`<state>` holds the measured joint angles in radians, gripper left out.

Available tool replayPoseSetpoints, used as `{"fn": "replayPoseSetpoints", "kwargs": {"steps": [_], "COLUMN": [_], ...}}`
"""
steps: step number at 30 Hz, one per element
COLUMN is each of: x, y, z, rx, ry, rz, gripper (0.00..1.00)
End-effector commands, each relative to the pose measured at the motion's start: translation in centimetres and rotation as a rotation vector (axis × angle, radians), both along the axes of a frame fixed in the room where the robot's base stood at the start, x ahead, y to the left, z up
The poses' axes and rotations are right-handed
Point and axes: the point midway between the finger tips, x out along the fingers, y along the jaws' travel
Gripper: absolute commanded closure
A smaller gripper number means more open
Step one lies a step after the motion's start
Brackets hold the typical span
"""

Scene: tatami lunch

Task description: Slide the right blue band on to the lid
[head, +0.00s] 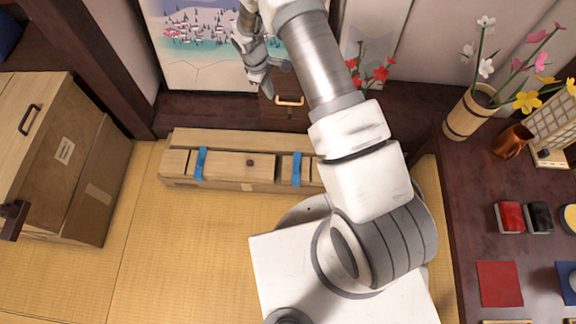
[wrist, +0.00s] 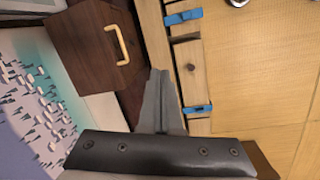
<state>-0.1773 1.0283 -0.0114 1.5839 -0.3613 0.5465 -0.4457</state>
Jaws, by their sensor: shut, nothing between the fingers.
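A long wooden box (head: 225,184) lies on the tatami. Its pale lid (head: 228,165) has a small dark knob and also shows in the wrist view (wrist: 188,52). The right blue band (head: 297,169) lies across the box just right of the lid's right end, with a narrow gap between. It is the upper band in the wrist view (wrist: 183,17). The left blue band (head: 201,164) is at the lid's left end, lower in the wrist view (wrist: 197,109). My gripper (head: 263,86) is shut and empty, behind the box and apart from it; its fingers show in the wrist view (wrist: 160,75).
A small dark chest with a pale handle (head: 289,101) stands behind the box. A cardboard box (head: 85,190) is at left, and a dark table (head: 470,230) is at right. My arm hides the wooden box's right end. Tatami in front is clear.

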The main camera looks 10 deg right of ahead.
Motion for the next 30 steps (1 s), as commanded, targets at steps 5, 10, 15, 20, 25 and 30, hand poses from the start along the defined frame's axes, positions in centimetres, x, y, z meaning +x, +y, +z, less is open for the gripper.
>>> {"fn": "replayPoseSetpoints", "kwargs": {"steps": [5, 10, 15, 20, 25, 30], "x": [-1.1, -2.8, -4.9, -6.6, -7.4, -7.6], "y": [0.4, 0.7, 0.8, 0.8, 0.7, 0.7], "z": [-8.4, -15.6, -22.0, -26.1, -27.9, -28.1], "rx": [-0.017, -0.027, -0.034, -0.037, -0.038, -0.038], "ry": [0.055, 0.102, 0.145, 0.173, 0.187, 0.187], "rz": [0.083, 0.163, 0.236, 0.283, 0.308, 0.311], "gripper": [1.0, 1.0, 1.0, 1.0, 1.0, 1.0]}}
